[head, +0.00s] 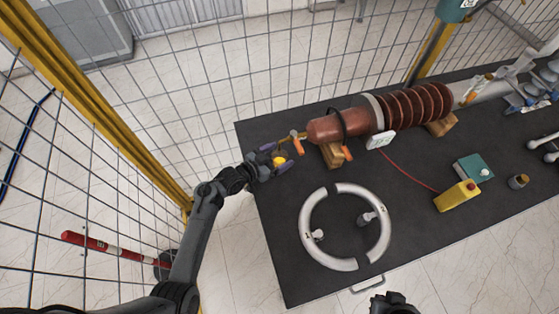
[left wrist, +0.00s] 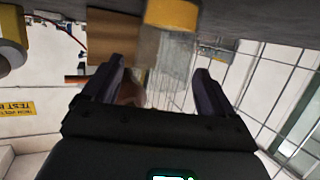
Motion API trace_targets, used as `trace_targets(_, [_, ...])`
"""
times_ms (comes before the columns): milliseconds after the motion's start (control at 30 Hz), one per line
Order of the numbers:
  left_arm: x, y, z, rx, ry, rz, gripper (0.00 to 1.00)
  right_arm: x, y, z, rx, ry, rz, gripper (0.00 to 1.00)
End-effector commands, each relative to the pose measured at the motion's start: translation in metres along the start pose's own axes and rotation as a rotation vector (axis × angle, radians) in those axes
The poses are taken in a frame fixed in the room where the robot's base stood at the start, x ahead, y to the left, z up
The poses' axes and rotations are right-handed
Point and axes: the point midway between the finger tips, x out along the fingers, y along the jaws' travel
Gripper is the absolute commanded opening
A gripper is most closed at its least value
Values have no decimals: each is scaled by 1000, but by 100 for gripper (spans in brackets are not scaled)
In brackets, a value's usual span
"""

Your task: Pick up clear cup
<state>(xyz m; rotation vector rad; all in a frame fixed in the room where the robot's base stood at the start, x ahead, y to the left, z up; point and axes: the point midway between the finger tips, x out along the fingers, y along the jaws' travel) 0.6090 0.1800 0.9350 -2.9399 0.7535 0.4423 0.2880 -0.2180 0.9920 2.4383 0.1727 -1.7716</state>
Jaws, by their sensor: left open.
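The clear cup has a see-through body (left wrist: 168,58) and a yellow top (left wrist: 172,14) in the left wrist view. In the head view its yellow top (head: 280,160) shows at the left edge of the dark table. My left gripper (head: 274,156) is at the cup and open. In the left wrist view the fingers of the left gripper (left wrist: 159,70) stand apart, one on each side of the clear body; contact cannot be told. My right gripper (head: 392,303) shows only in part at the bottom edge of the head view, away from the cup; its jaws are unclear.
The brown ribbed bushing (head: 413,108) lies on wooden blocks (head: 333,155) just right of the cup. An orange-handled tool (head: 297,147) is close to the gripper. A split silver ring (head: 308,210) lies nearer. A yellow box (head: 457,196) is further right. Wire fencing (head: 200,80) stands behind.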

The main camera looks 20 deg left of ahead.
Motion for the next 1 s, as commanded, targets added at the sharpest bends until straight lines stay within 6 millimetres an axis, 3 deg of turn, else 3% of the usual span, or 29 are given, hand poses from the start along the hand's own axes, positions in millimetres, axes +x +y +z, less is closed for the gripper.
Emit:
trace_targets(367, [8, 0, 1, 0, -1, 0, 85, 1, -1, 0, 2, -1, -2, 0])
trace_targets(700, [8, 0, 0, 0, -1, 0, 33, 1, 0, 1, -3, -2, 2, 0])
trace_targets(1000, [8, 0, -1, 0, -1, 0, 30, 0, 2, 1, -7, -3, 5, 0])
